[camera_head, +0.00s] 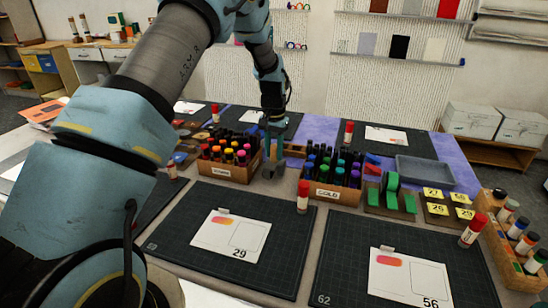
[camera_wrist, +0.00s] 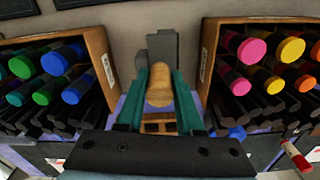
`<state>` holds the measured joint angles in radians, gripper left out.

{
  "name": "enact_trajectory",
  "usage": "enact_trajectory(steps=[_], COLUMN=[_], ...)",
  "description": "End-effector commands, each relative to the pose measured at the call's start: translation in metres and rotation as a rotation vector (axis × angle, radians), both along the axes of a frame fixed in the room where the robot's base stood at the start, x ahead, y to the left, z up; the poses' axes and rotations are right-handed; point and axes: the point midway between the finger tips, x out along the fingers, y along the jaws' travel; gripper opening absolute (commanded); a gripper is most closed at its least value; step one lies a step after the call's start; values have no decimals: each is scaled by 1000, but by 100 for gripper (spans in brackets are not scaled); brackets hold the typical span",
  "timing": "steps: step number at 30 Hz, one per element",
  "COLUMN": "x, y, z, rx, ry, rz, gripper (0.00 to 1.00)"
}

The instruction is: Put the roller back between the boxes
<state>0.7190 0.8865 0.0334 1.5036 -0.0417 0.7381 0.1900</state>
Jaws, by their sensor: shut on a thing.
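My gripper (camera_head: 275,142) is between the two marker boxes. In the wrist view, its teal fingers (camera_wrist: 159,82) are shut around the wooden handle (camera_wrist: 158,93) of the roller. In the head view, the grey lower part of the roller (camera_head: 267,171) shows below the fingers. The warm box (camera_head: 229,171), with red, yellow and pink caps, is left of my gripper; the cold box (camera_head: 331,191), with blue, green and purple caps, is right of it. In the wrist view the sides swap: the cold box (camera_wrist: 101,48) is left and the warm box (camera_wrist: 208,55) right. Whether the roller touches the table is unclear.
Dark mats with cards, such as the one numbered 29 (camera_head: 238,252), lie in front. A glue stick (camera_head: 303,196) stands close before the cold box. A grey tray (camera_head: 424,172) and green blocks (camera_head: 392,190) are to the right.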

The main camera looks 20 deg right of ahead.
Motion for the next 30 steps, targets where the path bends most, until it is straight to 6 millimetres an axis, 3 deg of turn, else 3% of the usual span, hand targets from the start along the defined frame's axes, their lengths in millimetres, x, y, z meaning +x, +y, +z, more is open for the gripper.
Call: enact_trajectory(steps=[6,29,30], x=[0,-1,-2], y=[0,1,2], z=[-26,-43,-44], rx=[1,2,4], ry=[1,3,5], rz=[0,1,1], gripper=[0,0,37])
